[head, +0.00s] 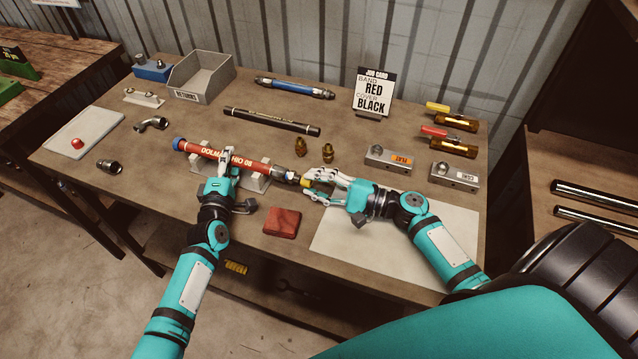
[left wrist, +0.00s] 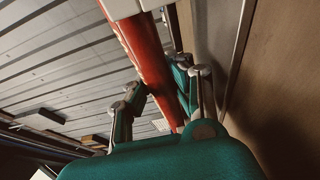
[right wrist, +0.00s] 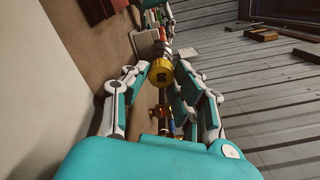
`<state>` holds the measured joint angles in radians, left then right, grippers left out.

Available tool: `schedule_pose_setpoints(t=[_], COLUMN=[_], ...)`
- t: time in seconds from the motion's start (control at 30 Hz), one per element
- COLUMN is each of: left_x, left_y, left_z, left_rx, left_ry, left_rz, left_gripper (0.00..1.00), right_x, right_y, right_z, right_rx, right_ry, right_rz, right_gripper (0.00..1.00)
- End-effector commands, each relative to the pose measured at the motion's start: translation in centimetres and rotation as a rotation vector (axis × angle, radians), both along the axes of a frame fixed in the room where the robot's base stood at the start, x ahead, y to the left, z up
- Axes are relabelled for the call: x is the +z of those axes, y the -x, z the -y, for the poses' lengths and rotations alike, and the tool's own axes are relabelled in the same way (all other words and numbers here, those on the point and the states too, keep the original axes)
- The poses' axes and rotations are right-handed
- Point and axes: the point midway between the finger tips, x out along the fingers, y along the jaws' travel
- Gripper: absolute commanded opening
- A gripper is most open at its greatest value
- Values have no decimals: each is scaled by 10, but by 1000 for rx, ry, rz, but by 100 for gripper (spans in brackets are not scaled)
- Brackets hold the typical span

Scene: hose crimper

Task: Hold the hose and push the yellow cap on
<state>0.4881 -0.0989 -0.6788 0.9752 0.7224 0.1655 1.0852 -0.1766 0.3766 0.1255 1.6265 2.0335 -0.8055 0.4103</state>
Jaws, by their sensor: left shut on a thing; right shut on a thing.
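The red hose (head: 215,154) lies across grey supports (head: 255,180) on the table, with a blue cap (head: 179,144) on its left end and a metal fitting (head: 283,174) at its right end. My left gripper (head: 226,160) is shut on the red hose near its middle; the hose (left wrist: 145,60) also shows between its fingers in the left wrist view. My right gripper (head: 310,185) is shut on the yellow cap (head: 306,184), at the fitting's end. In the right wrist view the yellow cap (right wrist: 162,72) is in line with the fitting. I cannot tell how far the cap is on.
A red block (head: 282,222) lies in front of the supports, and a pale mat (head: 350,245) is under my right arm. Two brass fittings (head: 300,147), a black hose (head: 272,122) and a blue hose (head: 294,88) lie behind. A job card (head: 374,92) stands at the back.

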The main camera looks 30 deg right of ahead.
Motion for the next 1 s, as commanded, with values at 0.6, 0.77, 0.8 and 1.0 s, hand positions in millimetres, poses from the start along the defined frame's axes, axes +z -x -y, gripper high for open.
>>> schedule_pose_setpoints(t=[0.6, 0.77, 0.8, 1.0], left_x=[-2, -2, -2, -2], left_y=[1, 1, 1, 1], left_z=[0, 1, 1, 1], left_rx=[-1, -2, -2, -2], left_ry=[-4, -4, -4, -4], left_rz=[-2, -2, -2, -2], left_gripper=[0, 0, 0, 0], right_x=[0, 0, 0, 0], right_y=[-12, -15, -16, -15], right_z=[-11, -14, -14, -14], right_rx=[1, 1, 0, 1], right_ry=[0, 0, -1, 0], right_rz=[0, 0, 1, 0], right_gripper=[0, 0, 0, 51])
